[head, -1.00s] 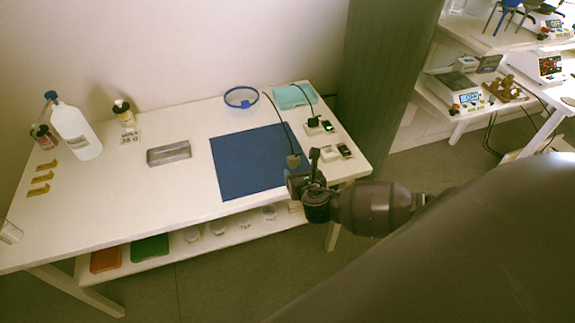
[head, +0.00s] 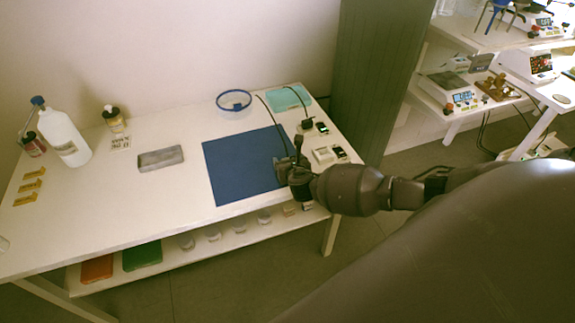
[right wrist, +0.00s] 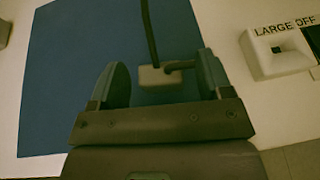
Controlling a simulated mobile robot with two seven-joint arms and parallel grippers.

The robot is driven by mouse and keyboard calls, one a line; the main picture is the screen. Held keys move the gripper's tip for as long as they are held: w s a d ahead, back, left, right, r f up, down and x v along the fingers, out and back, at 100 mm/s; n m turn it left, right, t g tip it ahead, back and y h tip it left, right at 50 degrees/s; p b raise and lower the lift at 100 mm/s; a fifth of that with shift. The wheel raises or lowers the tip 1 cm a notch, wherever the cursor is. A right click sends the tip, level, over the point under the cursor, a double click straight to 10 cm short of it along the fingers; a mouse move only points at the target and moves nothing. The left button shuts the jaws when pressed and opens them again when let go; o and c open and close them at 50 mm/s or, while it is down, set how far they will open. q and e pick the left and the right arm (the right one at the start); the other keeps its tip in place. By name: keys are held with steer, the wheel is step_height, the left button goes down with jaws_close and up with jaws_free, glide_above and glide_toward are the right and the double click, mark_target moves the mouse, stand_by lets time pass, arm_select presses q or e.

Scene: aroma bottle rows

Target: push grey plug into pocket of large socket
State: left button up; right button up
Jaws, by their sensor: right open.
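The grey plug (right wrist: 158,76) shows in the right wrist view on the blue mat, its dark cable rising from it. My right gripper (right wrist: 162,82) is open, with one finger on each side of the plug and a gap to both. In the head view my right gripper (head: 296,168) is over the mat's right edge and hides the plug. The large socket (right wrist: 277,52) is a pale block with a dark square pocket, labelled LARGE, right of the gripper. It also shows in the head view (head: 322,155). My left gripper is out of view.
The blue mat (head: 238,166) lies left of the gripper. Another socket with a black plug (head: 305,125) stands behind the large socket. A small display (head: 340,153) sits beside the large socket.

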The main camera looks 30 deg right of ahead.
steer(key=shift+w+d+f, duration=0.1)
steer(key=shift+w, duration=0.2)
steer(key=c, duration=1)
